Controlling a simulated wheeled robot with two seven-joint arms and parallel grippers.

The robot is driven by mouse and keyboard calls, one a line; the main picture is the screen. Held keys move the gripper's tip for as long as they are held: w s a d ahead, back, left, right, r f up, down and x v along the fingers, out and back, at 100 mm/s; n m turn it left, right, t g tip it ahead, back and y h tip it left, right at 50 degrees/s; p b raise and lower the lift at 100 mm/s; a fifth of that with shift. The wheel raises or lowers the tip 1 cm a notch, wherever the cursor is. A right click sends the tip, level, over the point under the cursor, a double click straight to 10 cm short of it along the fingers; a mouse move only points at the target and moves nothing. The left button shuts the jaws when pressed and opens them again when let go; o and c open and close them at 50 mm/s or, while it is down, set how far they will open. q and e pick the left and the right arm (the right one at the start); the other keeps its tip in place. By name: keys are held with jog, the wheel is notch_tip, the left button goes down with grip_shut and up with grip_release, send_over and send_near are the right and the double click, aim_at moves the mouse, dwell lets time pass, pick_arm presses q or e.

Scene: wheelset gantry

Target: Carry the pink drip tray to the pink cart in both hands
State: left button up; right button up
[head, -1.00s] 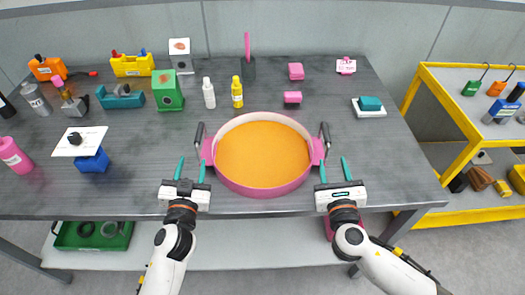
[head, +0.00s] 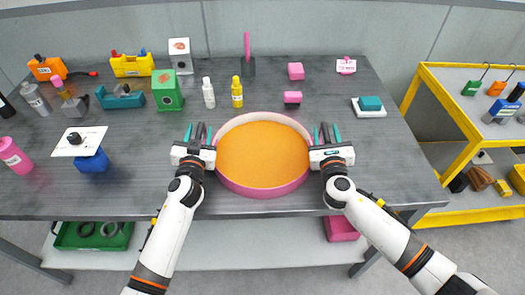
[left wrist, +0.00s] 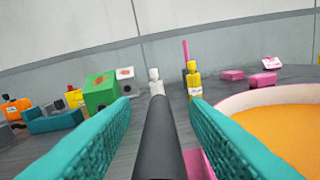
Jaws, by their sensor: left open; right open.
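The pink drip tray (head: 262,191), a round pan with orange contents, sits level near the table's front edge. A dark handle stands on each of its left and right sides. My left gripper (head: 198,130) is open around the left handle (head: 199,132). In the left wrist view that handle (left wrist: 160,145) runs between the two teal fingers, with a gap on each side. My right gripper (head: 326,130) is open at the right handle (head: 325,132), which lies between its fingers. I cannot make out the pink cart for certain.
A yellow-framed stand (head: 440,95) is at the right. A pink box-like thing (head: 341,228) shows below the table. The table right of the tray is mostly clear.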

pick_arm(q)
grip_shut()
pick_arm(e)
grip_shut()
dwell(1.1)
pick_arm(q)
jog(key=shift+r, duration=0.3)
pick_arm(e)
jog(key=shift+r, duration=0.25)
